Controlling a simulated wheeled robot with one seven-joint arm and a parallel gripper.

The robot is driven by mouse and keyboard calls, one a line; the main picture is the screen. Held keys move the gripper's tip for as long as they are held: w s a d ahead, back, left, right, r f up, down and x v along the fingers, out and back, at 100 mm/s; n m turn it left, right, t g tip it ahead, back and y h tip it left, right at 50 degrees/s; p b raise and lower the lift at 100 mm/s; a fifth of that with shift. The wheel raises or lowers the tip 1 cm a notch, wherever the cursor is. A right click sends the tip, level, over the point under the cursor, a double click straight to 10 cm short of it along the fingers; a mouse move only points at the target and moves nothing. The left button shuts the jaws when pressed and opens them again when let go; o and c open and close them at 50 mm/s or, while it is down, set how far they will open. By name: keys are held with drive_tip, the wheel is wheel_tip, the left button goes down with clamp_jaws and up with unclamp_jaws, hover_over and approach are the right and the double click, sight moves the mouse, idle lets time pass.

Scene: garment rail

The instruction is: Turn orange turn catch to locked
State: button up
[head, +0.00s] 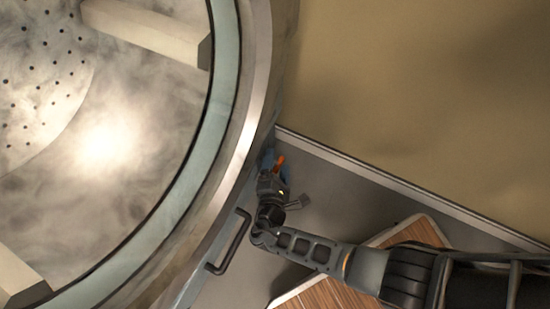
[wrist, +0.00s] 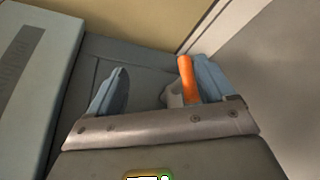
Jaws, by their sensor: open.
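The orange turn catch (wrist: 187,80) stands between my gripper's two blue-grey fingers in the wrist view, close beside the right finger. A grey piece shows at its base. I cannot tell whether the catch touches the right finger. My gripper (wrist: 164,66) is open, with a wide gap between the left finger and the catch. In the head view the orange catch (head: 280,160) is a small tip beside my gripper (head: 273,160), near the rim of a large round drum. Its lower part is hidden by my gripper there.
The large drum's metal rim (head: 258,85) fills the left of the head view. A dark bar handle (head: 230,243) sits on the drum's side, left of my arm. A wood-topped piece (head: 330,292) lies below my arm. A tan surface (head: 420,90) fills the upper right.

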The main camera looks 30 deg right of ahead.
drive_tip(key=s+d+r+p, duration=0.4)
drive_tip(key=d+r, duration=0.3)
drive_tip(key=d, duration=0.3)
drive_tip(key=shift+s+r+p, duration=0.15)
drive_tip(key=shift+s+p, duration=0.05)
drive_tip(key=shift+p, duration=0.45)
